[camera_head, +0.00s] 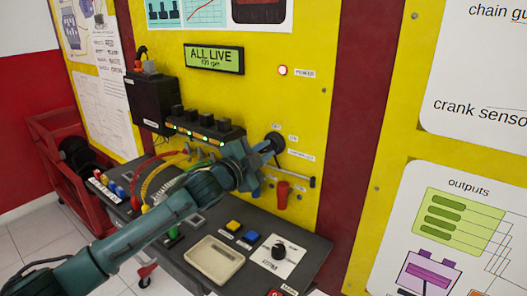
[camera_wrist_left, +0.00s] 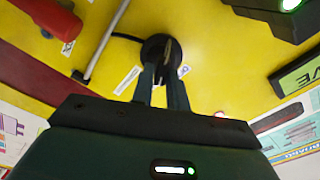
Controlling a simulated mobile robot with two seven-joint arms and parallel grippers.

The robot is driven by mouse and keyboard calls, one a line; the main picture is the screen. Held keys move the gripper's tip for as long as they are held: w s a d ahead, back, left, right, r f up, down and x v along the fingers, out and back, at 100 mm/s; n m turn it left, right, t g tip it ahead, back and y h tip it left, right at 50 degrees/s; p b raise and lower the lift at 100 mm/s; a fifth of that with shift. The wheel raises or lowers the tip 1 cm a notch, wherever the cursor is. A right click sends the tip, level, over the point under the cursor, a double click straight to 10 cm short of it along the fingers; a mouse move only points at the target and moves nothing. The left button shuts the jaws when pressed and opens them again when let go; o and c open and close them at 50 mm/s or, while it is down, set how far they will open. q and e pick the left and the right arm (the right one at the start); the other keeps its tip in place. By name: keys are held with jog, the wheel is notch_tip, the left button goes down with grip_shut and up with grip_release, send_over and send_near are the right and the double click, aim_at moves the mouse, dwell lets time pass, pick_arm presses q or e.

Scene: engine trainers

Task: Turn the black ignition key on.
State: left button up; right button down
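The black ignition key (camera_head: 274,142) sits in a round black switch on the yellow panel, right of the row of black units. In the left wrist view the key (camera_wrist_left: 166,48) shows as a thin upright edge on the dark round switch. My left gripper (camera_head: 262,147) reaches it from the left. Its two narrow fingers (camera_wrist_left: 163,70) stand close together with their tips at the key, and appear shut on it. The tips partly hide the key, and its exact angle is hard to read. My right gripper is not in view.
A lit display (camera_head: 214,58) reads "ALL LIVE" with an rpm line. A red handle (camera_head: 283,195) and a grey rod (camera_head: 290,178) stick out below the key. The dark desk (camera_head: 313,248) below carries a beige tray (camera_head: 214,259), buttons and a black knob (camera_head: 278,251).

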pick_arm(q)
jog(key=o, duration=0.4)
jog(key=shift+c, duration=0.2)
jog(key=shift+s, duration=0.1)
jog(key=b+v, duration=0.2)
jog(key=v, duration=1.1)
